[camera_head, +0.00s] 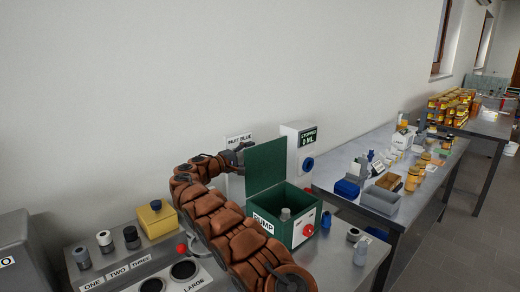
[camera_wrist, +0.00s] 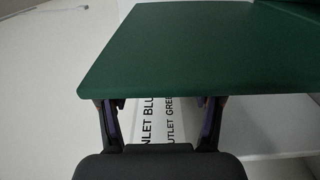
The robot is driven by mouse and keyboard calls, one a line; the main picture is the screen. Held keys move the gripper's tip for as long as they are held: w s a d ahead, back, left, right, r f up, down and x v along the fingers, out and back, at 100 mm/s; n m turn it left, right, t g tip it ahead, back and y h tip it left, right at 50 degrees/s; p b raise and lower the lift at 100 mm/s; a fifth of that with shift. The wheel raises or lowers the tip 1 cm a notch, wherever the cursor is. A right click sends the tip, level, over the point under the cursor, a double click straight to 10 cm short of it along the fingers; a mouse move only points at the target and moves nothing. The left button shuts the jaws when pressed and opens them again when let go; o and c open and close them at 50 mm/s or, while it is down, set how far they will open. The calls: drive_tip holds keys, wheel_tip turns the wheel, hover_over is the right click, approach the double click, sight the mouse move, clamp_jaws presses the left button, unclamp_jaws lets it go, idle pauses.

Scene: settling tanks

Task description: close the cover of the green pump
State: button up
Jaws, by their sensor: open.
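The green pump (camera_head: 263,225) is a box with an open top on the bench, marked PUMP, with a red knob (camera_head: 308,230) on its white side panel. Its green cover (camera_head: 266,166) stands upright at the back of the box. A grey cylinder (camera_head: 285,213) shows inside. My gripper (camera_head: 240,152) is at the cover's left edge, near its top. In the wrist view the cover (camera_wrist: 180,45) fills the upper middle and hides the fingertips. My gripper (camera_wrist: 162,112) has its two fingers apart there; whether they touch the cover cannot be told.
A white box reading STOPPED (camera_head: 298,150) is on the wall behind the pump. A label sheet (camera_wrist: 165,120) lies beyond my fingers. A yellow box (camera_head: 157,219) and several small jars stand at left. A second table (camera_head: 395,212) with jars and trays is at right.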

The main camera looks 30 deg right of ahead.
drive_tip(key=shift+w+d+p, duration=0.2)
drive_tip(key=shift+d+p, duration=0.35)
drive_tip(key=shift+d, duration=0.9)
drive_tip(key=shift+w+d+p, duration=0.15)
drive_tip(key=shift+d+p, duration=0.35)
drive_tip(key=shift+d, duration=0.9)
clamp_jaws()
